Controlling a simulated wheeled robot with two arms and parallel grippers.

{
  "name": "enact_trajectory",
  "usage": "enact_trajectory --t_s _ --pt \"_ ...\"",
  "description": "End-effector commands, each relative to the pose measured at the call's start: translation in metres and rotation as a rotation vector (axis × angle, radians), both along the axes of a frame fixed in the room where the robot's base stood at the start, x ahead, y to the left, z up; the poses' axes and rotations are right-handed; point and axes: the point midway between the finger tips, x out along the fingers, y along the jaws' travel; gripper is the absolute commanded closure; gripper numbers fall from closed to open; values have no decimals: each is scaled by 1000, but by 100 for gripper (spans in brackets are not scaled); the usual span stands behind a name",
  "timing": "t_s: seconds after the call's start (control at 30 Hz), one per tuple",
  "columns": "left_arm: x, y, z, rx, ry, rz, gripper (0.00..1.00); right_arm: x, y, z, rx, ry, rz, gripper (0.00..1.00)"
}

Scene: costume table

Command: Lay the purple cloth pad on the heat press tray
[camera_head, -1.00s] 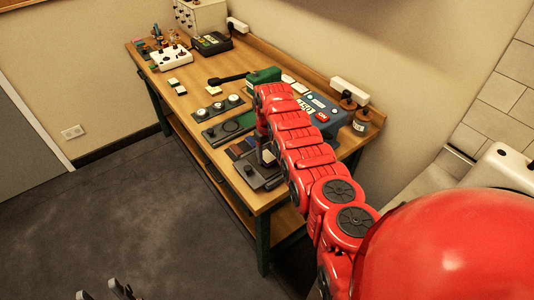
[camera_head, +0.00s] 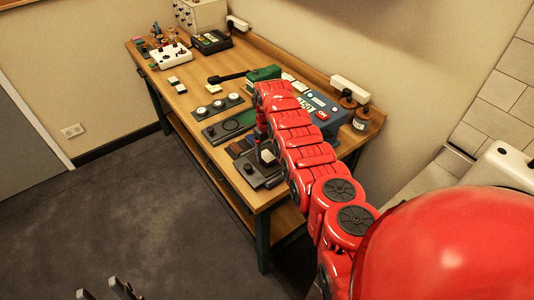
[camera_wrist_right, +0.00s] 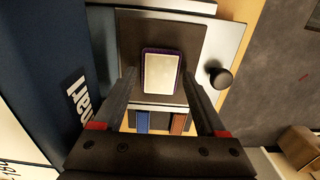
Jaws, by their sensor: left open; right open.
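The purple cloth pad (camera_wrist_right: 161,73) shows a purple rim around a pale top in the right wrist view. It lies on the dark heat press tray (camera_wrist_right: 190,38), fairly square to its edges. In the head view the pale top of the pad (camera_head: 268,156) shows on the tray (camera_head: 261,179). My right gripper (camera_wrist_right: 158,82) is open above the tray, its fingers on either side of the pad in the picture, apparently clear of it. My arm hides much of it in the head view. My left gripper (camera_head: 120,288) is open and empty at the lower left, away from the table.
The blue press body (camera_head: 320,112) stands behind the tray, with a black knob (camera_wrist_right: 220,78) at the tray's side. Flat coloured swatches (camera_head: 243,147) and a dark plate with white discs (camera_head: 217,107) lie further left.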

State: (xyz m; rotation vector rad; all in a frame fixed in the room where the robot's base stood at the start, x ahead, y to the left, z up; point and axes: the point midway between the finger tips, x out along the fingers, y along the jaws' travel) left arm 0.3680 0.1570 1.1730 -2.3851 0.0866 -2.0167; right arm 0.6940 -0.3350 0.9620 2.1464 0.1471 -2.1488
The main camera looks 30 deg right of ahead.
Motion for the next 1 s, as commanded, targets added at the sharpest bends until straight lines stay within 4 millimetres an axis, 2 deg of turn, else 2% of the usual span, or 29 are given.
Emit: enact_trajectory --t_s 0.2,0.43,0.53,0.7,1.0 --pt "0 0 -10 0 0 0 50 0 0 24 1 -5 -2 26" --pt "0 0 -30 0 0 0 50 1 0 79 -1 -7 -1 26" --pt "0 0 -27 0 0 0 50 0 0 98 1 -5 -1 26" --pt "0 0 -28 0 0 0 50 -1 1 109 2 -1 0 26" --pt "0 0 -28 0 0 0 50 -1 1 111 2 0 0 26"
